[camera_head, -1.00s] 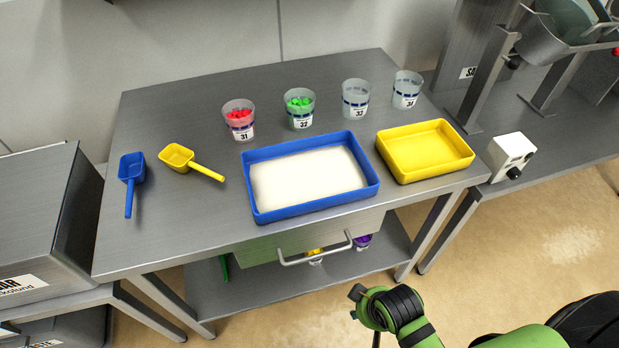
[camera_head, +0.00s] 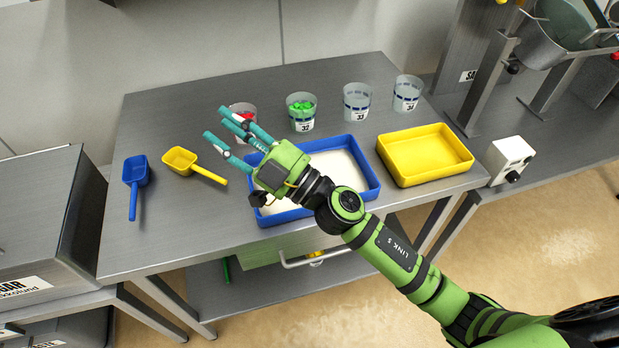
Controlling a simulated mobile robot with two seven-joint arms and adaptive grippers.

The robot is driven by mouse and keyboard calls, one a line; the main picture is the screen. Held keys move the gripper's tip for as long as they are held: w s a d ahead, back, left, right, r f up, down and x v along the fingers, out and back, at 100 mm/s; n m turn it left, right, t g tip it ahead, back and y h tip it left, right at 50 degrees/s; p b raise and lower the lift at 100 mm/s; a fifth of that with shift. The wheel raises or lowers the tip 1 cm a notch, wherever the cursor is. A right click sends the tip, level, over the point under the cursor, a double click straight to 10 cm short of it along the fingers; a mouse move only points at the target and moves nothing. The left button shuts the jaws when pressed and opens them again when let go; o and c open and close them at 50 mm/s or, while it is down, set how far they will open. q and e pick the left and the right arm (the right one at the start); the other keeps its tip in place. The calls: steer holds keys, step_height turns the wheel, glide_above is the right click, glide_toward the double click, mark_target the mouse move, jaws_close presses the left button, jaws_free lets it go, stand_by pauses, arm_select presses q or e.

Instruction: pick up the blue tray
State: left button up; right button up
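The blue tray (camera_head: 372,180) stands on the grey metal table and holds a white layer of material (camera_head: 338,170). My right gripper (camera_head: 228,130) is over the tray's left side and reaches past it to the left. Its teal fingers are spread apart with nothing between them. The gripper and its wrist hide the left part of the tray. I cannot tell how high above the tray the gripper is. My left gripper is not in view.
A yellow tray (camera_head: 425,155) stands right of the blue one. Several cups, one with green pieces (camera_head: 301,112), line the back. A yellow scoop (camera_head: 181,160) and a blue scoop (camera_head: 136,172) lie at the left. A white box (camera_head: 508,158) stands at the right.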

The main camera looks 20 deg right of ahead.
steer(key=s+a+f+n+g+y, duration=0.2)
steer(key=s+a+f+n+g, duration=0.25)
steer(key=a+n+g, duration=0.55)
steer(key=s+d+f+n+g+h, duration=0.1)
steer(key=d+f+g+h, duration=0.55)
steer(key=f, duration=0.25)
steer(key=w+d+f+m+h, duration=0.1)
steer(key=d+h, duration=0.3)
steer(key=d, duration=0.2)
steer(key=w+d+f+m+h, duration=0.2)
steer(key=d+h, duration=0.2)
steer(key=d, duration=0.3)
steer(key=w+d+f+m+t+h, duration=0.1)
steer(key=w+d+f+m+h, duration=0.1)
steer(key=d+h, duration=0.2)
steer(key=shift+w+d+f+p, duration=0.1)
steer(key=shift+w+d+p, duration=0.1)
steer(key=shift+d, duration=0.5)
steer(key=shift+w+d+p, duration=0.1)
steer(key=shift+d+p, duration=0.1)
steer(key=shift+d, duration=0.5)
steer(key=f+p, duration=0.2)
steer(key=f, duration=0.3)
steer(key=shift+s+a+f+p, duration=0.15)
steer(key=shift+s+a+p, duration=0.15)
steer(key=shift+p, duration=0.1)
steer(key=shift+f, duration=0.6)
steer(key=shift+r, duration=0.1)
jaws_close()
